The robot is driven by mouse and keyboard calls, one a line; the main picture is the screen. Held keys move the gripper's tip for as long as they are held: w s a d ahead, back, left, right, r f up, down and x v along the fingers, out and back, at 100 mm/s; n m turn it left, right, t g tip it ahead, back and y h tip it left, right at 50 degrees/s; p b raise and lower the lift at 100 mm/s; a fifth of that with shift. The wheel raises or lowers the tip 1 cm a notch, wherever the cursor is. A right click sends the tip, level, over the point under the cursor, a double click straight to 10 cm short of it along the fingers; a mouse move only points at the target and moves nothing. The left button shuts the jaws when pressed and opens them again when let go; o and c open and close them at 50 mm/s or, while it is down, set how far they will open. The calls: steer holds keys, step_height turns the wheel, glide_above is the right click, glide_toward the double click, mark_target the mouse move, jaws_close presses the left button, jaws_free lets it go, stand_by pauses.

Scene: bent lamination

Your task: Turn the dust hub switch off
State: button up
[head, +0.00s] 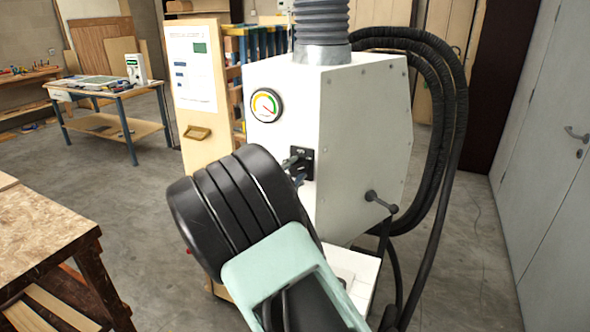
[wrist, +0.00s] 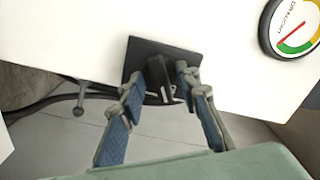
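The dust hub (head: 360,130) is a large white cabinet in the middle of the head view. Its switch is a black knob on a square black plate (head: 305,160) on the front face, below the gauge. In the wrist view the knob (wrist: 160,78) stands out from its plate (wrist: 143,53). My gripper (wrist: 161,84) is open, with its blue-padded fingers at either side of the knob and the tips near the plate. I cannot tell whether either finger touches the knob. In the head view my own arm partly covers the fingers and the switch.
A round gauge (head: 266,105) sits above the switch. A dark-knobbed lever (head: 381,201) sticks out of the cabinet's side. Black hoses (head: 455,130) loop down at the right. A wooden workbench (head: 38,225) stands at the lower left. The floor between the benches is clear.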

steer(key=shift+w, duration=0.2)
jaws_close()
steer(key=shift+d+n, duration=0.1)
steer(key=shift+n, duration=0.3)
steer(key=n+p, duration=0.1)
steer(key=n, duration=0.4)
steer(key=shift+r+n, duration=0.1)
steer(key=shift+n, duration=0.2)
steer(key=n+p, duration=0.2)
steer(key=n, duration=0.3)
steer(key=shift+n, duration=0.4)
